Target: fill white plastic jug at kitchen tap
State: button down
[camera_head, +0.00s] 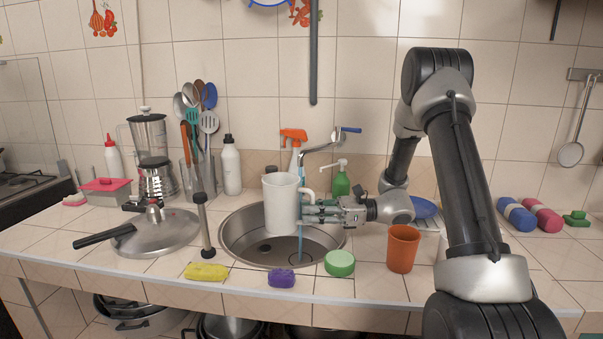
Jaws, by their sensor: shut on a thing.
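The white plastic jug (281,205) is upright, held over the round steel sink (237,238). My gripper (312,212) comes in from the right and is shut on the jug at its handle side; the fingers hide part of the handle. The metal kitchen tap (325,146), with a blue-tipped lever, stands behind the sink, its spout end close behind or above the jug's right rim. A thin bluish streak (300,246) below my fingers looks like running water, passing beside the jug. The inside of the jug is hidden.
An orange cup (403,248) and a green round box (340,263) stand right of and before the sink. A yellow sponge (206,272) and purple sponge (281,278) lie at the front edge.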

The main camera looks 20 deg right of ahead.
aim_at(293, 210)
jog(key=shift+a, duration=0.1)
jog(key=shift+s+a+r, duration=0.5)
jog(key=shift+s+a, duration=0.1)
jog(key=shift+a, duration=0.35)
jog(key=shift+s+a+r, duration=0.55)
jog(key=shift+a, duration=0.35)
jog(key=shift+s+a+r, duration=0.5)
jog(key=shift+s+a, duration=0.1)
jog(key=shift+a, duration=0.35)
